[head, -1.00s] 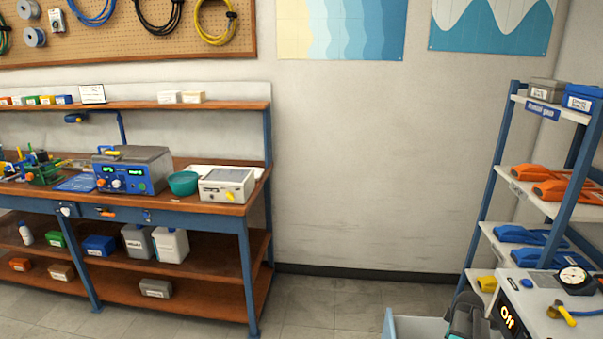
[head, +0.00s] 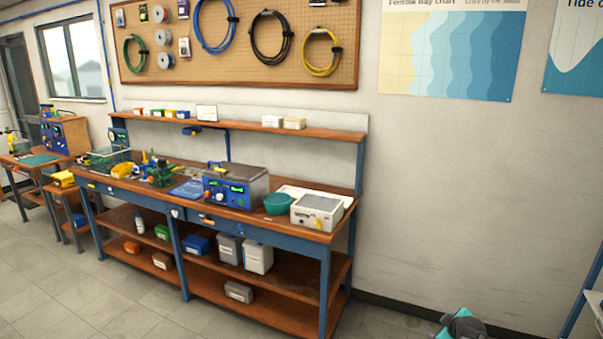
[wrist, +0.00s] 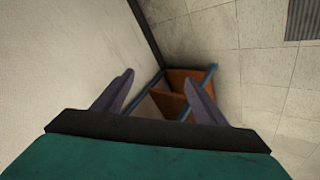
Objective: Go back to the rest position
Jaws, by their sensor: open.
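My gripper (wrist: 157,98) shows in the wrist view with its two dark fingers spread apart and nothing between them. Beyond the fingers are bare wall, tiled floor and the end of a bench with wooden shelves and blue legs. In the head view a small teal and grey part of my arm (head: 462,326) shows at the bottom right edge; the fingers cannot be made out there.
A long wooden workbench (head: 330,236) with blue legs stands along the wall, holding a blue-grey instrument (head: 235,186), a teal bowl (head: 278,204) and a white device (head: 316,212). A shelf rack (head: 584,290) is at the far right edge. Floor (head: 90,300) at front left is clear.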

